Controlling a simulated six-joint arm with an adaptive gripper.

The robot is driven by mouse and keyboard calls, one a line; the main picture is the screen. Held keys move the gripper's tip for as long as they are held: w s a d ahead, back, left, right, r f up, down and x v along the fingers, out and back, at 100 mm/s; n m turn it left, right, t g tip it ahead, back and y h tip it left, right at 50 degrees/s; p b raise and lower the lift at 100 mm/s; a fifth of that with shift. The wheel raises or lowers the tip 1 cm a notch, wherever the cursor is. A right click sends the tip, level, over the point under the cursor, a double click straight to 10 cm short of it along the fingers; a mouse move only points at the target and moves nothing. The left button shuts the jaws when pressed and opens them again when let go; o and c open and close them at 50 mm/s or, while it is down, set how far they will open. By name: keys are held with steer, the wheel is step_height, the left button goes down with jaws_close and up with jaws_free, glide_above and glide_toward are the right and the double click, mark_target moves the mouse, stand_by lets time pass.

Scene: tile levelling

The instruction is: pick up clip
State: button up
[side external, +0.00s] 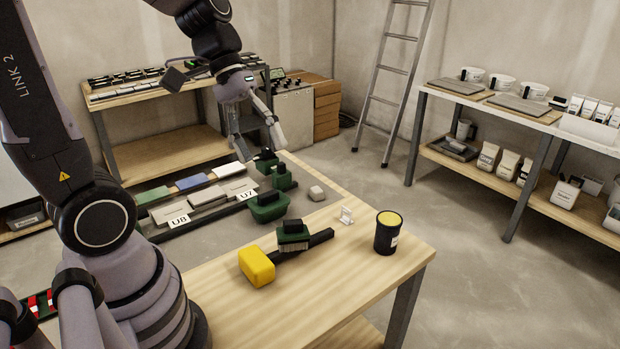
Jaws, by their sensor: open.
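A small white upright piece (346,216), which looks like the clip, stands on the wooden table near its right edge, between the mallet and the black tub. My gripper (259,152) is open and points down above the far end of the table, over dark green holders. It is well behind and to the left of the clip and apart from it. I cannot tell whether anything lies between its fingers, as a dark shape sits just below them.
Green holders (267,207) and tiles marked U8 and U7 (205,200) lie left.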

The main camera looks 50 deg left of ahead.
steer(key=w+a+f+n+t+h, duration=0.2)
steer(key=w+f+n+t+h, duration=0.1)
steer(key=w+f+n, duration=0.4)
steer(key=w+a+f+n+t+h, duration=0.2)
steer(key=w+f+n+h, duration=0.15)
steer(key=w+n, duration=0.4)
steer(key=w+a+f+n+t+y, duration=0.1)
steer(key=a+f+n+t+y, duration=0.1)
steer(key=f, duration=0.4)
steer(key=w+a+f+n+t+y, duration=0.2)
steer(key=a+f+n+y, duration=0.1)
steer(key=a+f+n, duration=0.2)
steer(key=w+a+f+n+t+y, duration=0.2)
steer(key=a+f+n, duration=0.2)
steer(key=f, duration=0.5)
steer(key=shift+w+a+y, duration=0.1)
steer(key=shift+a+y, duration=0.15)
steer(key=shift+a, duration=1.15)
glide_toward(346, 222)
steer(key=w, duration=0.1)
steer(key=w+d, duration=0.1)
steer(key=w, duration=0.1)
steer(key=shift+w+d+r+n, duration=0.1)
steer(key=shift+d+r+n, duration=0.15)
steer(key=shift+x, duration=2.95)
steer(key=c, duration=0.7)
